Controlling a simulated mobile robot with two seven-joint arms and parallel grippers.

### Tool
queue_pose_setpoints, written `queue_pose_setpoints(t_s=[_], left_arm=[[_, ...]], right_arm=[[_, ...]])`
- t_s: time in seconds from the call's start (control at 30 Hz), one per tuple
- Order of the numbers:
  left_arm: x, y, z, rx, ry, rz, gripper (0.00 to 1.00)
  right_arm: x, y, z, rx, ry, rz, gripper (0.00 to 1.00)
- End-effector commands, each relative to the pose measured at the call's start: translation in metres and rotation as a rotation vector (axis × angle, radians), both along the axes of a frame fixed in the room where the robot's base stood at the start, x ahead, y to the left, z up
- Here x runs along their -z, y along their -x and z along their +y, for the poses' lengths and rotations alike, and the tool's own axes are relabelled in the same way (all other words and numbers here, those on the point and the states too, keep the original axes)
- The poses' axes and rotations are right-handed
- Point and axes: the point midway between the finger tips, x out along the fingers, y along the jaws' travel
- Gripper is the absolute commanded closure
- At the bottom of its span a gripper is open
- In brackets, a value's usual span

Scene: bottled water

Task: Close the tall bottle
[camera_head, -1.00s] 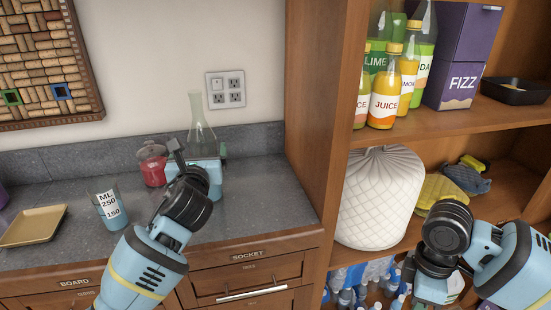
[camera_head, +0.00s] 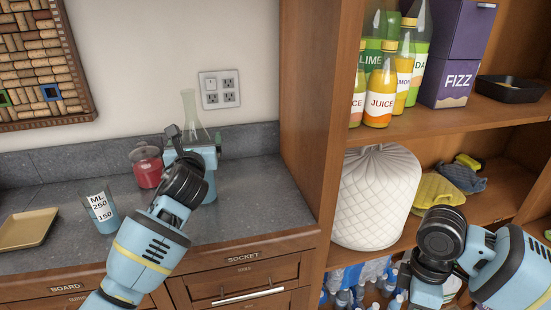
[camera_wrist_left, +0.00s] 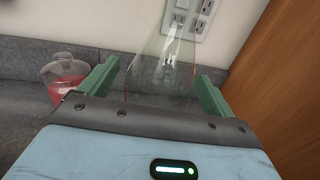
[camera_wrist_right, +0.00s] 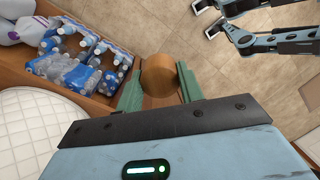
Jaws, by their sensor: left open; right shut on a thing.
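The tall bottle (camera_head: 189,104) is clear glass with a long narrow neck and a wide base. It stands upright on the grey counter by the wall; its lower part is hidden by my left gripper in the head view. My left gripper (camera_head: 195,137) is open in front of the bottle. In the left wrist view its green fingers (camera_wrist_left: 158,80) show on either side of the bottle's wide part, with gaps. My right gripper (camera_wrist_right: 161,84) is shut on a round brown cork-like stopper (camera_wrist_right: 158,72), held well away from the bottle. The stopper is hidden in the head view.
A red-filled jar (camera_head: 147,168), a measuring cup (camera_head: 102,210) and a tan tray (camera_head: 28,229) stand left on the counter. The wooden shelf wall (camera_head: 312,110) rises right of the bottle. A white quilted container (camera_head: 375,195) and packed bottles (camera_wrist_right: 75,60) are near my right arm.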

Motion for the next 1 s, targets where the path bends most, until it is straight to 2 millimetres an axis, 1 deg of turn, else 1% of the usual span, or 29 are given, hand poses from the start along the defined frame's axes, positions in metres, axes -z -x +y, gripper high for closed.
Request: queue_pose_setpoints(t_s=[0.3, 0.33, 1.0], left_arm=[[-0.0010, -0.0002, 0.0001, 0.000, 0.000, -0.001, 0.11], [-0.0010, -0.0002, 0.0001, 0.000, 0.000, -0.001, 0.13], [-0.0008, -0.0001, 0.0001, 0.000, 0.000, -0.001, 1.00]], right_arm=[[-0.0005, -0.0001, 0.0001, 0.000, 0.000, -0.001, 0.84], [-0.0005, -0.0001, 0.0001, 0.000, 0.000, -0.001, 0.84], [-0.0004, -0.0001, 0.0001, 0.000, 0.000, -0.001, 0.84]])
